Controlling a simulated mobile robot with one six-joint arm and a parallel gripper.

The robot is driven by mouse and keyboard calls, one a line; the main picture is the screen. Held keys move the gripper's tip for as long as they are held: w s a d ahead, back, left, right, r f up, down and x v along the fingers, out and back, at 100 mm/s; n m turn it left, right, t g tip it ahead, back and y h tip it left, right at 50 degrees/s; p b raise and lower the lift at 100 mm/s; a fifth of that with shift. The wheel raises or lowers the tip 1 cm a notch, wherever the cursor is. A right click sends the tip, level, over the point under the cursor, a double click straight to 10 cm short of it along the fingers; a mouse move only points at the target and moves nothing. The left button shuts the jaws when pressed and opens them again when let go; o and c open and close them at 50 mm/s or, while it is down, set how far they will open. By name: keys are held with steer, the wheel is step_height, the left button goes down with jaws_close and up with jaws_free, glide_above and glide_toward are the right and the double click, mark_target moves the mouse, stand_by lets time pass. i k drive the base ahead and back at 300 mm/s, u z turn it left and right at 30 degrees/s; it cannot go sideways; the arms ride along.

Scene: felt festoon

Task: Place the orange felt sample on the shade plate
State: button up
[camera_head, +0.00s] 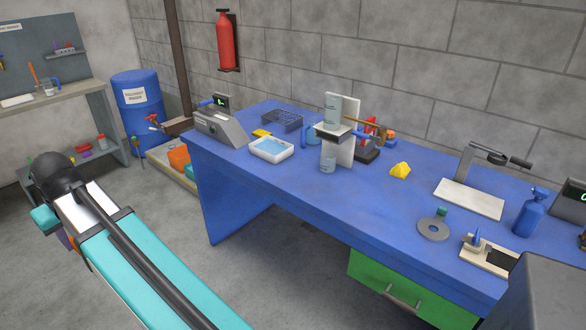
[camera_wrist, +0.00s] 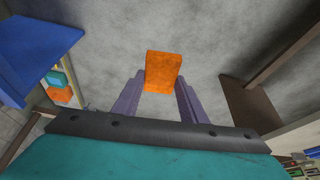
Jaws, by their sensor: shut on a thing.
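The orange felt sample (camera_wrist: 163,68) is a small block-like piece in the wrist view. My gripper (camera_wrist: 162,84) is shut on it, with a purple-grey finger on each side. The sample sticks out past the fingertips, above the grey floor and apart from any surface. In the head view my fingers and the held sample cannot be made out clearly. A flat white plate (camera_head: 468,200) lies under a grey bent stand at the right of the blue table; it may be the shade plate, but I cannot read a label. Its top looks bare.
The blue table (camera_head: 330,190) holds a white tray with blue liquid (camera_head: 270,149), a yellow lump (camera_head: 400,171), a grey ring (camera_head: 433,229) and a blue bottle (camera_head: 530,213). A blue barrel (camera_head: 138,100) stands behind at left. Open floor lies before the table.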

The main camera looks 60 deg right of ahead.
mark_target(454, 190)
steer(key=k, duration=1.25)
steer(key=z, duration=1.05)
steer(key=i, duration=1.05)
steer(key=u, duration=0.05)
